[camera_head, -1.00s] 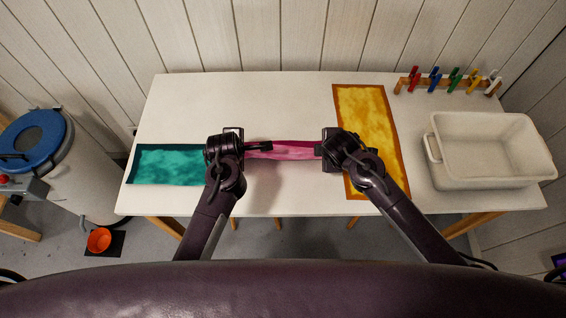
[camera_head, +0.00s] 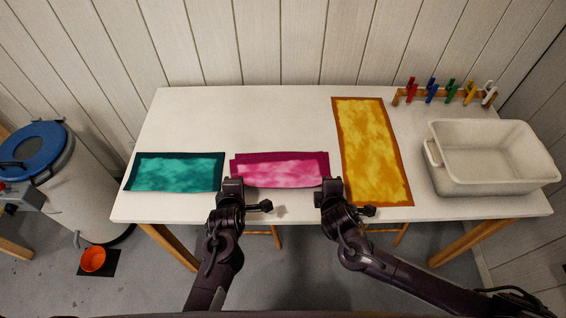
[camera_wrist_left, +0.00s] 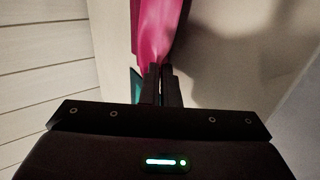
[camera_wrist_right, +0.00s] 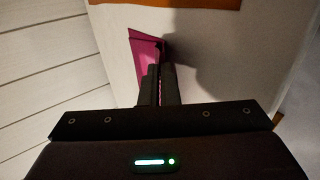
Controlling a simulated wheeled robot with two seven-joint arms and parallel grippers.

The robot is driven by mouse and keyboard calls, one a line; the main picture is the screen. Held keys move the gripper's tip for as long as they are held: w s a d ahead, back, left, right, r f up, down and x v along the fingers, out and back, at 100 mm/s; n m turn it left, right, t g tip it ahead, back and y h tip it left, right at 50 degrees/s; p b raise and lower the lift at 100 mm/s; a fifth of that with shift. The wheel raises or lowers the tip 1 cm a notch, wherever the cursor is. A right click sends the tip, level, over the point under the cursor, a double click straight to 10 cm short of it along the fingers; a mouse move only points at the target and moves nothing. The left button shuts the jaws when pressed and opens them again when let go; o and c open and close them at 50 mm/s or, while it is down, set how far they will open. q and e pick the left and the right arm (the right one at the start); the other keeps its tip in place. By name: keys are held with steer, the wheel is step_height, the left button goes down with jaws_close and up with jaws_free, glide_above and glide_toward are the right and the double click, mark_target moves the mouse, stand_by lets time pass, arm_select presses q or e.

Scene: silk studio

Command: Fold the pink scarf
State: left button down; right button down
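The pink scarf (camera_head: 280,173) lies folded across the middle of the table, with a dark magenta border. Its layers are slightly offset, and a darker strip shows along the back edge. My left gripper (camera_head: 232,184) is at its front left corner. In the left wrist view the fingers (camera_wrist_left: 160,72) are closed on the pink cloth. My right gripper (camera_head: 332,188) is at its front right corner. In the right wrist view a thin pink strip shows between the nearly closed fingers (camera_wrist_right: 160,72). The grippers hide both front corners in the head view.
A teal cloth (camera_head: 175,173) lies to the left of the scarf, and a yellow cloth (camera_head: 370,145) lies close to the right. A white basin (camera_head: 490,180) and a rack of coloured clips (camera_head: 445,98) stand at the right. The table (camera_head: 240,120) is clear behind the scarf.

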arm_select(q)
steer(key=c, duration=1.3)
jaws_free()
arm_select(e)
steer(key=c, duration=1.3)
jaws_free()
arm_select(q)
steer(key=shift+r, duration=0.15)
arm_select(e)
steer(key=shift+r, duration=0.15)
